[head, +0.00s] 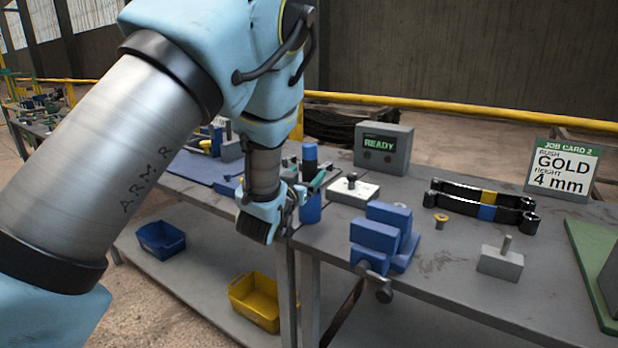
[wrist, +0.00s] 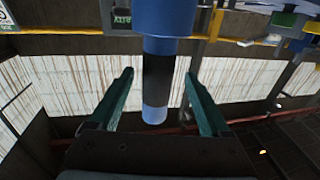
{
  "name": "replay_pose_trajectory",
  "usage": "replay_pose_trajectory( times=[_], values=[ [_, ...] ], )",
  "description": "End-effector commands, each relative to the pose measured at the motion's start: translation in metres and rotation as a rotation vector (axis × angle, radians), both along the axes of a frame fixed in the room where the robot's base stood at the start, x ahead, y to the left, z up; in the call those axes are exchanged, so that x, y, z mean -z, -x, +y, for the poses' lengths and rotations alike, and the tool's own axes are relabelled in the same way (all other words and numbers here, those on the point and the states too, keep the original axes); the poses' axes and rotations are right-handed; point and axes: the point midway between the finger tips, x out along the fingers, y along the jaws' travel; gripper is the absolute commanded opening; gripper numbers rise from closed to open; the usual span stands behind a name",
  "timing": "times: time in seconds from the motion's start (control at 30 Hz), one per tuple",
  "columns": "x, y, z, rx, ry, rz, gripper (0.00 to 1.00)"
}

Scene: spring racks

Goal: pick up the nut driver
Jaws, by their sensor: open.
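The nut driver, as I take it, stands upright on the bench in the head view, with a blue top (head: 310,152) and a dark band below it. A wider blue cylinder (head: 310,208), perhaps its holder, is beneath. My gripper (head: 318,183) is beside it, open, with teal fingers. In the wrist view, which is upside down, the driver's dark band (wrist: 158,80) and light blue end lie between the two spread fingers of my gripper (wrist: 160,80). A gap shows on both sides, so I see no contact. My wrist hides part of the area to the left.
A grey READY box (head: 383,148) and a pale block with a knob (head: 352,190) stand close behind. A blue vise (head: 385,240) is at the front right. Black bars (head: 485,205), a grey block with a pin (head: 500,262) and a job card (head: 563,170) lie farther right.

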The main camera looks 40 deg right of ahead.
Motion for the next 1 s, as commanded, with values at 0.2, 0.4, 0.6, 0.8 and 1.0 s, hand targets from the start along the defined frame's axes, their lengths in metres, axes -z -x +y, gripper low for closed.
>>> replay_pose_trajectory(
  times=[0.2,0.4,0.6,0.8,1.0],
  values=[
    [-0.002,-0.008,-0.022,0.003,-0.003,-0.002,0.81],
    [0.0,-0.02,-0.044,0.001,-0.001,-0.002,0.81],
    [0.002,-0.022,-0.048,0.0,-0.001,0.0,0.81],
    [0.002,-0.022,-0.048,0.0,-0.001,0.0,0.7],
    [0.002,-0.022,-0.048,0.0,-0.001,0.0,0.47]
  ],
)
